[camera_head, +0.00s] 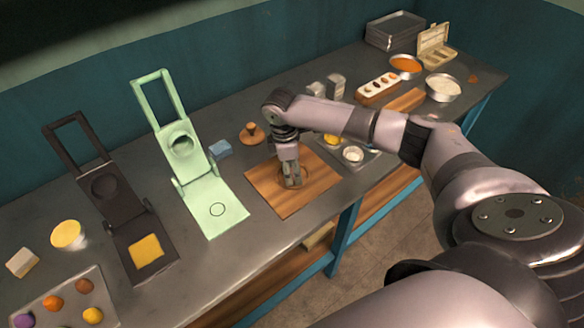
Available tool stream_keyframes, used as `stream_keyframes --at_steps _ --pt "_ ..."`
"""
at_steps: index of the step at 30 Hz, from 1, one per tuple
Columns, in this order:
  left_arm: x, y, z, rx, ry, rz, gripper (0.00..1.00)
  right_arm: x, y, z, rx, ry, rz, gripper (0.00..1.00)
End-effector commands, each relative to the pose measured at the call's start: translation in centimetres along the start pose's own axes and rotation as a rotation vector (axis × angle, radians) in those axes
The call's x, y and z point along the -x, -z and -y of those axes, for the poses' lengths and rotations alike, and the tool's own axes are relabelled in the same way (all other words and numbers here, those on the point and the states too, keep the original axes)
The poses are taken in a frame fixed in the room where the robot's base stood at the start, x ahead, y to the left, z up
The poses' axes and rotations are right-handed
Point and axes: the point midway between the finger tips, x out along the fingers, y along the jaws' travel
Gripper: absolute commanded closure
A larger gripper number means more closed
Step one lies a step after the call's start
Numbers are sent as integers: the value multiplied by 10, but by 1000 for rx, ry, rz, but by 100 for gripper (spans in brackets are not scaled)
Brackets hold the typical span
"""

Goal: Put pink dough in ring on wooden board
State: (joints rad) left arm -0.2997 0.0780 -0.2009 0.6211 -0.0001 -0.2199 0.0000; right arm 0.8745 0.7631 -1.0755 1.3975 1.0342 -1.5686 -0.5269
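The wooden board (266,184) lies on the metal counter near the middle. A thin dark ring (311,174) shows on it, partly covered by my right gripper (292,183). My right arm reaches in from the right, and this gripper points down at the ring, low over or touching the board. Its fingers look close together, but what is between them is too small to make out. I cannot pick out any pink dough; it may be hidden by the gripper. My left gripper is out of view.
A light green press (217,200) and a dark press (122,226) stand open left of the board. A tray (45,312) with several coloured dough balls is at lower left. A wooden stamp (252,134) and blue block (220,149) sit behind; bowls (443,87) stand at right.

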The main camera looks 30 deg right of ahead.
Motion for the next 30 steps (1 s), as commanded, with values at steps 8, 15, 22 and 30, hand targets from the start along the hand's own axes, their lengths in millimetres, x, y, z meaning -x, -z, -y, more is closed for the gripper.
stream_keyframes --at_steps 8,15,22,30 --pt "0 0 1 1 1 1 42 0 0 1 2 2 0 45" --pt "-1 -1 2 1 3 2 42 3 0 0 2 1 0 45" --pt "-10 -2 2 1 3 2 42 38 1 -1 2 -3 -4 45" --pt "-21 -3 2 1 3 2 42 95 1 0 2 -1 -2 45"
